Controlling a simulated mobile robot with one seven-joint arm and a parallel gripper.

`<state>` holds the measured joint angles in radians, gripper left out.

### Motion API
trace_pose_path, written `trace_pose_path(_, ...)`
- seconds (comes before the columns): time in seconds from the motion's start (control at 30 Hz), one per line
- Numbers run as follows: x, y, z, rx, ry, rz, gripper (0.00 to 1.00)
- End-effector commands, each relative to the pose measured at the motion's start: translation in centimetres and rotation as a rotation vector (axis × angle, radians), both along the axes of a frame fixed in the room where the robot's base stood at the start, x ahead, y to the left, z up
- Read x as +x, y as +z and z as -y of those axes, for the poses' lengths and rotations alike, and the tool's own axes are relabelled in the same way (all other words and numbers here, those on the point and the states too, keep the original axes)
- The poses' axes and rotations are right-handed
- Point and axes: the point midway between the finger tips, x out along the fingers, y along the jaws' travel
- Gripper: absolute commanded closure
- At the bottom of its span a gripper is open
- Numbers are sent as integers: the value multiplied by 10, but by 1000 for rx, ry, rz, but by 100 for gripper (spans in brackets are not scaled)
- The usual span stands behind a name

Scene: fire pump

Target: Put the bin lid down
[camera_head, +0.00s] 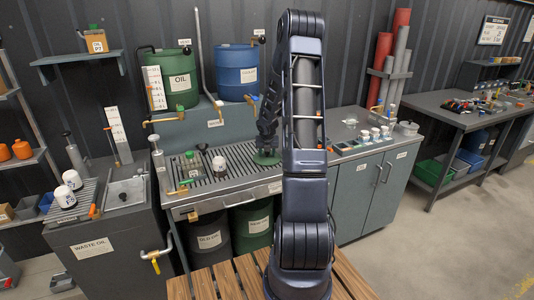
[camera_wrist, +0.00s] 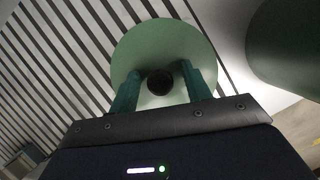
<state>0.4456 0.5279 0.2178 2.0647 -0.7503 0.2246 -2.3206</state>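The bin lid is a flat green disc with a dark round knob. In the head view the lid (camera_head: 266,158) lies at or just above the right end of the slatted bench grate, partly hidden by my gripper. In the wrist view the lid (camera_wrist: 160,40) fills the middle over the slats. My gripper (camera_head: 265,146) points down over it. In the wrist view the green fingers of my gripper (camera_wrist: 160,72) stand on both sides of the knob (camera_wrist: 160,82), with a visible gap on each side, so it looks open around the knob.
The slatted grate (camera_head: 230,158) holds a small bottle (camera_head: 219,165) left of the lid. A dark bin (camera_head: 209,240) and a green bin (camera_head: 252,226) stand under the bench. A grey cabinet (camera_head: 352,200) with small jars on top is to the right.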

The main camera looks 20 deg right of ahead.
Motion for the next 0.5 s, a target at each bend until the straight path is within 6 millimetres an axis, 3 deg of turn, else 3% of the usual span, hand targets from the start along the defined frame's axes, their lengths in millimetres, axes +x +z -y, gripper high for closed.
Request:
trace_pose_path(0.27,0,1,0,0,0,0,52)
trace_pose_path(0.5,-6,20,-1,0,-2,2,52)
